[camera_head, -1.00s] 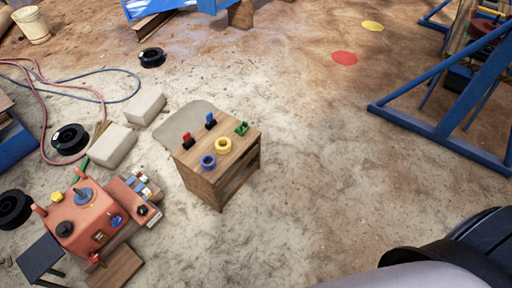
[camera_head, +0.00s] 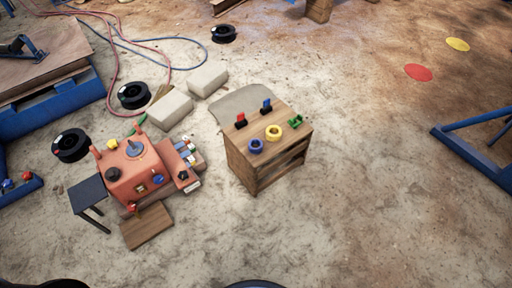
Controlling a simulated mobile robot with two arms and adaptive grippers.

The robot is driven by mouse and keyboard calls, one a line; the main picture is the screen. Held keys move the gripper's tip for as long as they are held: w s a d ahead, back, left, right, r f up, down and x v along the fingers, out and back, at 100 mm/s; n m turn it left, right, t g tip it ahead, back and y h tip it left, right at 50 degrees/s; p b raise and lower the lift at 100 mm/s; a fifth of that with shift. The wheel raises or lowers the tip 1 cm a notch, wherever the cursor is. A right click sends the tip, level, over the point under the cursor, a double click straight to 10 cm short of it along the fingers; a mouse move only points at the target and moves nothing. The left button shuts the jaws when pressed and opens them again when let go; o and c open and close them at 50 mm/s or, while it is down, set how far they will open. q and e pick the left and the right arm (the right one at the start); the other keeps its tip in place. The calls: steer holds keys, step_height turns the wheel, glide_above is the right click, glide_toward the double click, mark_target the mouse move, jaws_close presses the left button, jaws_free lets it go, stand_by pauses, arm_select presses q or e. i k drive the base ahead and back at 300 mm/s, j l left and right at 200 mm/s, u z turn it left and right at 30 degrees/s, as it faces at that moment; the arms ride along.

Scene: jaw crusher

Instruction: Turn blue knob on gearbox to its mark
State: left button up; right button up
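The orange-red gearbox (camera_head: 124,188) stands on the ground at the left. A small blue knob (camera_head: 158,180) sits on its side facing me, at the right. A larger blue-grey round part (camera_head: 135,148) is on its top. A black knob (camera_head: 113,174) and a yellow part (camera_head: 111,144) are also on it. The mark for the blue knob is too small to make out. Neither gripper is in view.
A wooden cabinet (camera_head: 240,167) with coloured rings and clips stands right of the gearbox. A small dark table (camera_head: 88,192) and a wooden board (camera_head: 146,225) lie close to the gearbox. Pale blocks and black spools lie behind. Open ground is at the right and front.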

mark_target(158, 179)
steer(key=u, duration=1.25)
